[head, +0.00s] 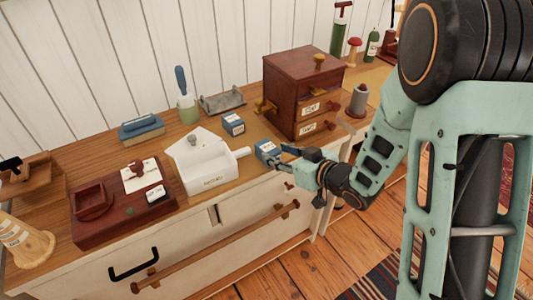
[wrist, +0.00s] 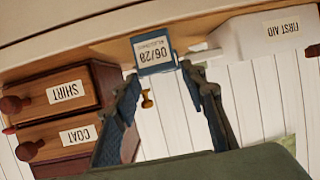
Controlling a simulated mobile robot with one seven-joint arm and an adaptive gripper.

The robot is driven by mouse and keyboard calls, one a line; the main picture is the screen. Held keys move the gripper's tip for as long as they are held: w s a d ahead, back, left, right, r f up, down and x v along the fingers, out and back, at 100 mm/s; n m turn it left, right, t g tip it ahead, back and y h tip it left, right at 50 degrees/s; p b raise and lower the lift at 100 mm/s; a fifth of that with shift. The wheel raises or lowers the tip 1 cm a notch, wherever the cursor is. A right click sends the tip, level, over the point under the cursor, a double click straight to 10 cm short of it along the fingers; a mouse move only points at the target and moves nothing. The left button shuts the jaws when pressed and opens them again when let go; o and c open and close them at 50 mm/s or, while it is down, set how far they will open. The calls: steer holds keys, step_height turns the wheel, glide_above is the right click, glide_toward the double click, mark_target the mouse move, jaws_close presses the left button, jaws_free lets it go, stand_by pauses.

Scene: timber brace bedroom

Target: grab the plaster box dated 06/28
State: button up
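The plaster box dated 06/28 (wrist: 153,52) is a small blue box with a white label, upside down in the wrist view. In the head view a blue box (head: 266,149) sits at the front of the dresser top, right at my fingertips. My gripper (head: 283,156) is open, and its two fingers (wrist: 160,72) end at the box's left and right edges. I cannot tell whether the fingers touch it. A second blue box (head: 233,125) with a white label stands a little behind; its date is too small to read.
A white first aid tray (head: 210,172) stands close left of the box; it also shows in the wrist view (wrist: 262,36). A dark red drawer cabinet (head: 302,85) with shirt and coat labels (wrist: 65,91) stands close on the other side. A red-brown tray (head: 118,215) lies farther left.

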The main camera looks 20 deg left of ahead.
mark_target(269, 148)
steer(key=x, duration=0.5)
steer(key=shift+w+a+r, duration=0.1)
steer(key=shift+w+a, duration=0.2)
steer(key=shift+c, duration=0.2)
steer(key=c, duration=0.8)
